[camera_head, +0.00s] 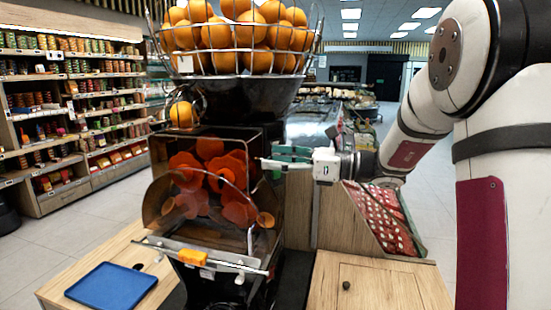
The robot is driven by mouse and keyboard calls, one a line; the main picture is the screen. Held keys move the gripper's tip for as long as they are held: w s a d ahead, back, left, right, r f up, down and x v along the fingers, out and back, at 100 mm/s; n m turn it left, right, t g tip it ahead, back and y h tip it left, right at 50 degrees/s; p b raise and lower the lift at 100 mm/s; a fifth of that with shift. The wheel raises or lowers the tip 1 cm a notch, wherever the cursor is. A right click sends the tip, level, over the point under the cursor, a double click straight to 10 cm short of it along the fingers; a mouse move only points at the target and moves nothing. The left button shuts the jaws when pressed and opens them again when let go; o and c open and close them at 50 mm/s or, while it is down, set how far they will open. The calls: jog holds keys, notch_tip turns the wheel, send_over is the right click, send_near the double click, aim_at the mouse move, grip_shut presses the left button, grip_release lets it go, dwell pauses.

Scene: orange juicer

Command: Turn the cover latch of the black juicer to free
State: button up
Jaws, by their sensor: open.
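The black juicer (240,101) stands left of centre with a wire basket of oranges on top. Its clear front cover (160,205) shows orange-red pressing parts (207,178) behind it. I cannot make out for sure which part is the cover latch. An orange piece (193,257) sits on the bar below the cover, and a small orange round piece (265,220) shows at the cover's lower right. My gripper (264,158) comes in from the right at the juicer's upper right side, fingers pointing left. It is open and seems empty; contact with the juicer cannot be told.
A blue tray (112,285) lies on the wooden counter at lower left. A wooden cabinet (375,290) and a sloped rack of red packages (383,218) stand right of the juicer, below my arm. Stocked shelves (75,105) line the left. Open floor lies between shelves and counter.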

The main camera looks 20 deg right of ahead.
jog(key=shift+w+a, duration=0.25)
jog(key=shift+a, duration=0.1)
jog(key=shift+c, duration=0.3)
jog(key=c, duration=1.1)
jog(key=shift+n, duration=0.3)
jog(key=n+b, duration=1.6)
jog(key=n, duration=0.1)
jog(key=shift+s+a+f+b, duration=0.2)
jog(key=shift+f+b, duration=0.1)
jog(key=shift+b, duration=0.1)
jog(key=shift+n, duration=0.3)
